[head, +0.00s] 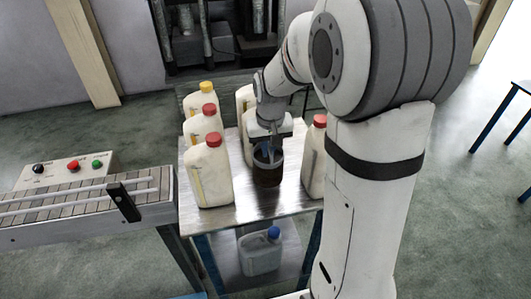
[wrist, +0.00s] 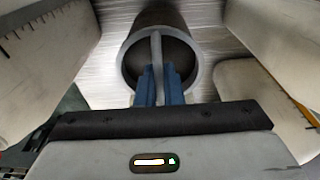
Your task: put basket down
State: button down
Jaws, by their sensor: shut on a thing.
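The basket (head: 267,172) is a small dark cylinder with a grey rim and a thin handle bar across its top. It is at the metal table's (head: 262,203) surface, between the white bottles; I cannot tell whether its base touches the table. In the wrist view, the basket (wrist: 160,25) shows its round open mouth and dark inside. My gripper (head: 270,150) is above it. Its blue fingers (wrist: 158,88) are shut on the handle bar. The fingertips hide part of the basket's near rim.
White bottles with red caps (head: 210,175) and a yellow cap stand at the left of the table, and another red-capped bottle (head: 314,160) stands close at the right. A blue-capped jug (head: 260,252) is on the lower shelf. A roller conveyor (head: 80,205) adjoins at the left. Bare tabletop lies in front.

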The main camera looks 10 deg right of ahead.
jog(key=shift+f, duration=1.35)
jog(key=c, duration=1.6)
grip_release()
jog(key=shift+o, duration=0.2)
jog(key=shift+r, duration=0.1)
